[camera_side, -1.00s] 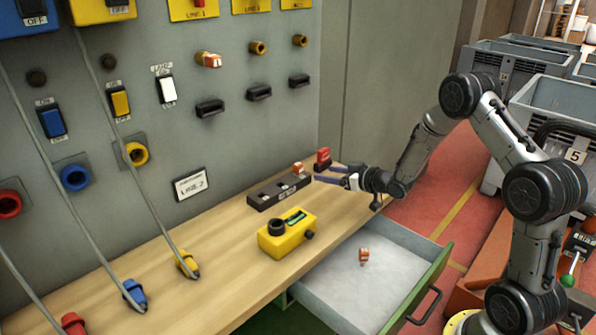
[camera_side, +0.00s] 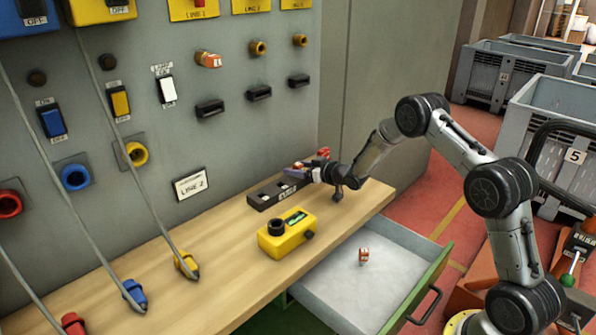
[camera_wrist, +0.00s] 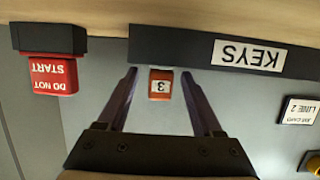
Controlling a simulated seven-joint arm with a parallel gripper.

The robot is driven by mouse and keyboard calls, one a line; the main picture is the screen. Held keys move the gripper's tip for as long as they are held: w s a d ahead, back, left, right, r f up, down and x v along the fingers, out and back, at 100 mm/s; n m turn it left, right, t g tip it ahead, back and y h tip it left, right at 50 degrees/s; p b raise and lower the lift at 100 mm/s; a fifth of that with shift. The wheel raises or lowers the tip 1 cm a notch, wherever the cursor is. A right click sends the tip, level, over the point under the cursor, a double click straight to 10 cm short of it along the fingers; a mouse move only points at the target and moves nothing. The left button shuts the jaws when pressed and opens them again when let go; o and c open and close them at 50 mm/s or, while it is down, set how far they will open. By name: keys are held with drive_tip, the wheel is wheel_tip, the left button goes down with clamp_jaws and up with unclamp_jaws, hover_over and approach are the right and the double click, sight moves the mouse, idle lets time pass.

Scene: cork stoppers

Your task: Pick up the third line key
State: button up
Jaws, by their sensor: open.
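The third line key, an orange key tag marked 3 (camera_wrist: 161,88), sits at the dark key rack labelled KEYS (camera_wrist: 248,54) in the wrist view. My gripper (camera_wrist: 159,73) is open, with one purple finger on each side of the tag and a gap on both sides. In the side view my gripper (camera_side: 295,170) is at the far right end of the key rack (camera_side: 264,198) on the bench, largely hiding the key there.
A red DO NOT START block (camera_wrist: 54,75) stands beside the rack. A yellow box (camera_side: 286,235) is on the bench. Other orange-tagged keys are in the LINE 1 lock (camera_side: 209,60) and the open drawer (camera_side: 363,256). The drawer's handle (camera_side: 427,305) sticks out.

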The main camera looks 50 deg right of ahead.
clamp_jaws()
idle(0.3)
idle(0.3)
